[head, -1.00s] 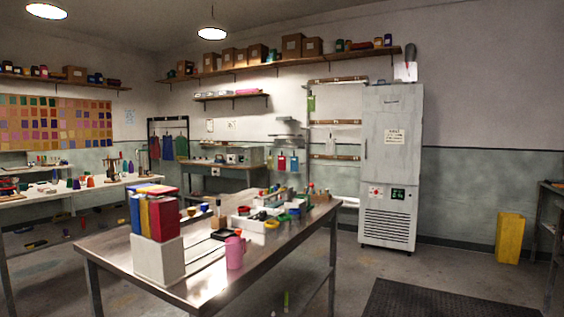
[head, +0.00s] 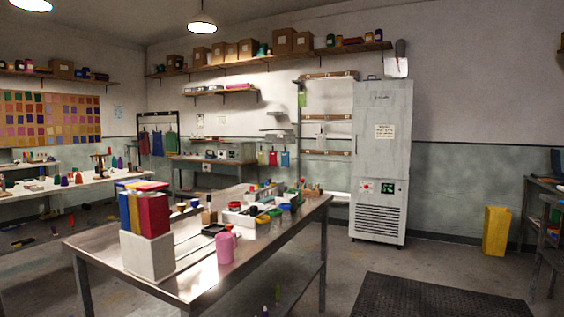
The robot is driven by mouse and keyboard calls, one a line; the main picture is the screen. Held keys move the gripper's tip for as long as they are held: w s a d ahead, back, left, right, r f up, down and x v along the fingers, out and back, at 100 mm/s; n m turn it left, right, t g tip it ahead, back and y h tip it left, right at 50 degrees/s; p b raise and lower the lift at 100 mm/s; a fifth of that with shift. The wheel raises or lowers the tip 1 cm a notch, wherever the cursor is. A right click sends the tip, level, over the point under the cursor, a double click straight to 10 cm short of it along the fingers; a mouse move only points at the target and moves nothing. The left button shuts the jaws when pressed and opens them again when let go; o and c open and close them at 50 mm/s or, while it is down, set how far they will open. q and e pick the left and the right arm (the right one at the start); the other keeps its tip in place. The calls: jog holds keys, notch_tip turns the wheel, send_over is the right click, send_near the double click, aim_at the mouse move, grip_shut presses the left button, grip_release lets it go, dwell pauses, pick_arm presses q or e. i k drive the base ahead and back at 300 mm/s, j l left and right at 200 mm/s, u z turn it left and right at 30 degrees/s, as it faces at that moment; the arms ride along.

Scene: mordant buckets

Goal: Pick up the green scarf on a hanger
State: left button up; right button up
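A dark hanging rack (head: 159,113) stands against the back wall at the left in the head view. Several cloths hang from it, including a green one (head: 170,145) at its right end and a blue one (head: 157,145) beside it. They are small and far off, so I cannot tell which is a scarf or make out a hanger clearly. Another small green piece (head: 302,96) hangs high at the left of the wall rack beside the white cabinet. Neither of my grippers shows in the head view.
A metal worktable (head: 192,281) with binders, a pink mug (head: 227,247) and dye pots stands in front, between me and the rack. A white cabinet (head: 382,150) stands at the back. A dark floor mat (head: 430,303) lies at right. A yellow bin (head: 496,231) stands by the right wall.

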aim_at(301, 95)
jog(key=i+l+z, duration=0.4)
jog(key=i, duration=1.05)
jog(key=i+j+z, duration=0.1)
jog(key=i+z, duration=0.25)
jog(key=i, duration=2)
jog(key=i+u, duration=0.15)
jog(key=i, duration=0.8)
jog(key=i+l, duration=0.15)
jog(key=i, duration=0.75)
jog(key=i+j+u, duration=0.1)
jog(key=i+u, duration=0.25)
jog(key=i, duration=0.15)
jog(key=i+u, duration=0.4)
jog(key=i+l+u, duration=0.35)
jog(key=i, duration=0.2)
jog(key=i+j+u, duration=0.2)
jog(key=i+u, duration=0.25)
jog(key=i, duration=0.3)
jog(key=i+u, duration=0.45)
jog(key=i, duration=0.3)
jog(key=i+z, duration=0.2)
jog(key=i, duration=0.3)
jog(key=i+j+z, duration=0.2)
jog(key=i, duration=0.25)
jog(key=i+j+z, duration=0.2)
jog(key=i, duration=0.25)
